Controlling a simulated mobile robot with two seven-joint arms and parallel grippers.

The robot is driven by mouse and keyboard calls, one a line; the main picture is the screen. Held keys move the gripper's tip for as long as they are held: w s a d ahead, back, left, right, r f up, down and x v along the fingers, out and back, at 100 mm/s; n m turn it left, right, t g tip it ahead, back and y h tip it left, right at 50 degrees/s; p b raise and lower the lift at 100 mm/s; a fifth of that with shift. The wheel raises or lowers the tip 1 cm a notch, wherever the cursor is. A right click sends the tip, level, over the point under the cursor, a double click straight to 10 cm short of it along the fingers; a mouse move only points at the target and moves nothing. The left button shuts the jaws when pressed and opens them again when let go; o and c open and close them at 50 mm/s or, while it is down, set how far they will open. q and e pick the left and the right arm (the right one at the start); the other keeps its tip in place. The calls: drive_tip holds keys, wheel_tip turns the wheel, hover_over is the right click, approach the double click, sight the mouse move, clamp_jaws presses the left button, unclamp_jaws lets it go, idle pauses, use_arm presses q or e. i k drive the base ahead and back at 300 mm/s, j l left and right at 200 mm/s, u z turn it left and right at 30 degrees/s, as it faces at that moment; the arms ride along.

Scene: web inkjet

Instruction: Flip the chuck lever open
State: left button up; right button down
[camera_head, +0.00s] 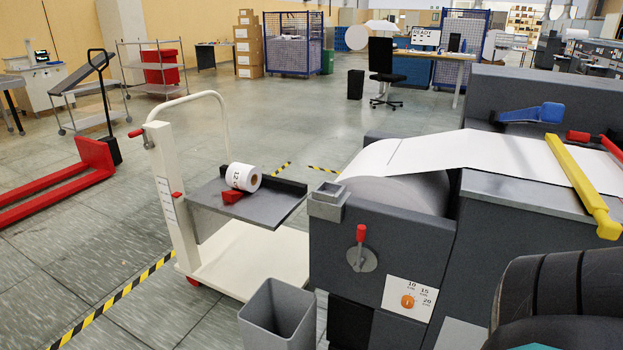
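The chuck lever (361,234) has a red grip on a short grey shaft. It stands upright on a round grey disc (368,262) on the front face of the dark grey printer unit (325,242). A large paper roll (400,192) sits behind that face, with its white web running up to the right. A dark, ribbed rounded part, which looks like my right arm, fills the lower right corner. Neither of my grippers is in view, and nothing touches the lever.
A grey bin (278,318) stands on the floor at the lower left. A white lift cart (174,190) carries a small roll (243,177). A yellow bar (580,182) crosses the web.

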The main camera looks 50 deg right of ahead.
sight(361, 232)
drive_tip(key=i+j+z, duration=0.25)
drive_tip(key=z, duration=0.2)
drive_tip(key=i+j+z, duration=0.7)
drive_tip(key=j+z, duration=0.25)
drive_tip(key=j, duration=0.2)
drive_tip(key=i+j, duration=0.05)
